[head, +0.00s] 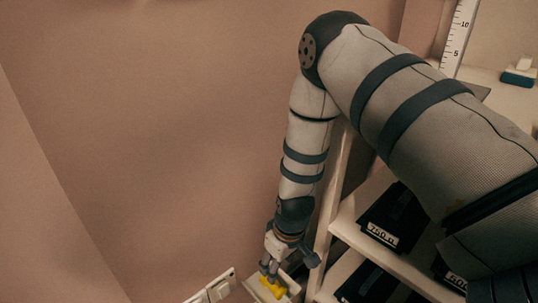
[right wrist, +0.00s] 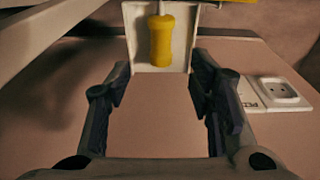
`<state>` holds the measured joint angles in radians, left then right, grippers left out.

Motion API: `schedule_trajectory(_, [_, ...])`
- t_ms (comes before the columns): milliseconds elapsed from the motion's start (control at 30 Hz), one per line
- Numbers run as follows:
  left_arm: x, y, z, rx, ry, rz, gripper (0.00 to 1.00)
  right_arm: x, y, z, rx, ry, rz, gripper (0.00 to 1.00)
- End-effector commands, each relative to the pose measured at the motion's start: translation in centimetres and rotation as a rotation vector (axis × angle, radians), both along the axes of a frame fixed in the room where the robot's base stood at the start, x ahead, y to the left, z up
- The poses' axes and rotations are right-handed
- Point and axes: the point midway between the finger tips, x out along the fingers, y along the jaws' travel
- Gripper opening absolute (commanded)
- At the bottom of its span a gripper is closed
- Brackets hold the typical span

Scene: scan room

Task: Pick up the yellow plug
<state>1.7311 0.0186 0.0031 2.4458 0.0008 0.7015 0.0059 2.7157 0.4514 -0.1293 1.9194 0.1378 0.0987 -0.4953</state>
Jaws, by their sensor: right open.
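The yellow plug (right wrist: 162,42) shows in the right wrist view as a ribbed yellow body with a pale stem at its top end. In the head view, yellow (head: 274,288) shows at the bottom, just below my right gripper (head: 268,270), partly covered by the fingers. In the right wrist view my right gripper (right wrist: 160,88) is open, with one finger on each side and nothing between them. The plug is beyond the fingertips, roughly centred between them. My left gripper is in neither view.
A white wall socket (right wrist: 278,92) sits right of the holder. A yellow edge (right wrist: 235,1) shows at the top of the wrist view. A white shelf (head: 350,225) with dark labelled boxes (head: 393,218) stands right of my arm. The pink wall at left is clear.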

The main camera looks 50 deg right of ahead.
Motion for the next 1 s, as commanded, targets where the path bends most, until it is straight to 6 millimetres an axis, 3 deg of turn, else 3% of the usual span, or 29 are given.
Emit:
schedule_trajectory(33, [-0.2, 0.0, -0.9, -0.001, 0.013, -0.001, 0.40, 0.0, 0.0, -1.8, 0.000, 0.007, -0.001, 0.48])
schedule_trajectory(133, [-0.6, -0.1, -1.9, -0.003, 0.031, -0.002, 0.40, 0.3, -0.1, -4.3, 0.000, 0.009, 0.000, 0.48])
schedule_trajectory(333, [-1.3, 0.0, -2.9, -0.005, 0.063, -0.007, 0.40, 0.8, -0.1, -7.0, 0.000, 0.006, 0.000, 0.48])
schedule_trajectory(500, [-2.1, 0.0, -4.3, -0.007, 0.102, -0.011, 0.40, 1.2, 0.0, -10.3, 0.000, 0.007, 0.000, 0.48])
schedule_trajectory(733, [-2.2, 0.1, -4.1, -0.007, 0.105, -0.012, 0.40, 1.5, 0.0, -10.3, -0.001, 0.001, 0.000, 0.48])
schedule_trajectory(933, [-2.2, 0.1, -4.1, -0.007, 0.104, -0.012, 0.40, 1.4, 0.0, -10.3, -0.001, 0.001, 0.000, 0.03])
schedule_trajectory(1000, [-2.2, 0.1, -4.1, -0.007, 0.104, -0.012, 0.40, 1.4, 0.0, -10.3, -0.001, 0.002, 0.000, 0.00])
